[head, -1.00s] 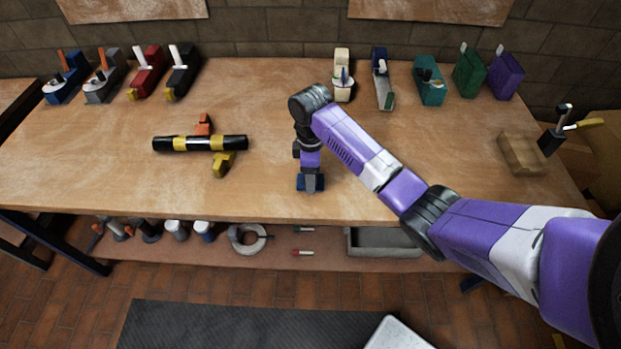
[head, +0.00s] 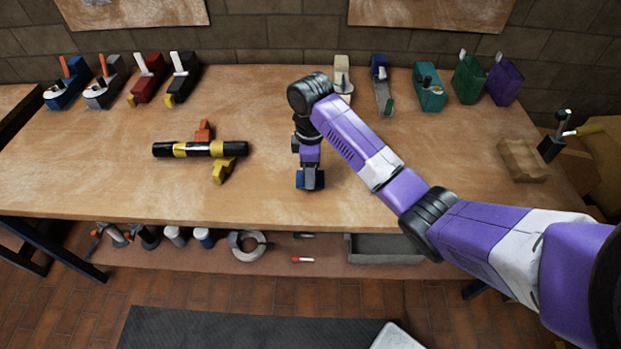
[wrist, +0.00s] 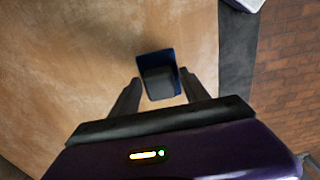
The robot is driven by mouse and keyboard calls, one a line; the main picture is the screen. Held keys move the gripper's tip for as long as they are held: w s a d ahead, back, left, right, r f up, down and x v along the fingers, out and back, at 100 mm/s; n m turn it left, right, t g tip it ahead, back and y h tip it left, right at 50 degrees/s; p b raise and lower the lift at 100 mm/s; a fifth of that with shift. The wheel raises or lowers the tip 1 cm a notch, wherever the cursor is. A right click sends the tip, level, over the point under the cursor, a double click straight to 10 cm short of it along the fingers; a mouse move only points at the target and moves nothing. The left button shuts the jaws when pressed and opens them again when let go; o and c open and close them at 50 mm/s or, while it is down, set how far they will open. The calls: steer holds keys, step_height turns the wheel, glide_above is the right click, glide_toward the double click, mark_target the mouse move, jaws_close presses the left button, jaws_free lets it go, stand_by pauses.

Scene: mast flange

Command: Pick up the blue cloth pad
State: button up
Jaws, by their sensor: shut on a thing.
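The blue cloth pad (head: 301,180) is at my gripper's tip, near the front edge of the workbench in the head view. In the wrist view the pad (wrist: 157,58) shows as a dark blue block between the two fingers. My gripper (wrist: 158,92) is shut on the pad, with one finger on each side of it. In the head view my gripper (head: 310,182) points down and partly hides the pad. I cannot tell whether the pad touches the bench top.
The workbench (head: 100,190) is clear around my gripper. A black and yellow pipe (head: 200,149) lies to the left. Several coloured tools stand along the back. A wooden block (head: 522,160) is at the right. A lower shelf holds a grey tray (head: 383,248) and a coil (head: 248,244).

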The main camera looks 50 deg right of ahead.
step_height(320, 180, up, 16)
steer(key=p, duration=0.7)
steer(key=shift+f, duration=0.15)
jaws_close()
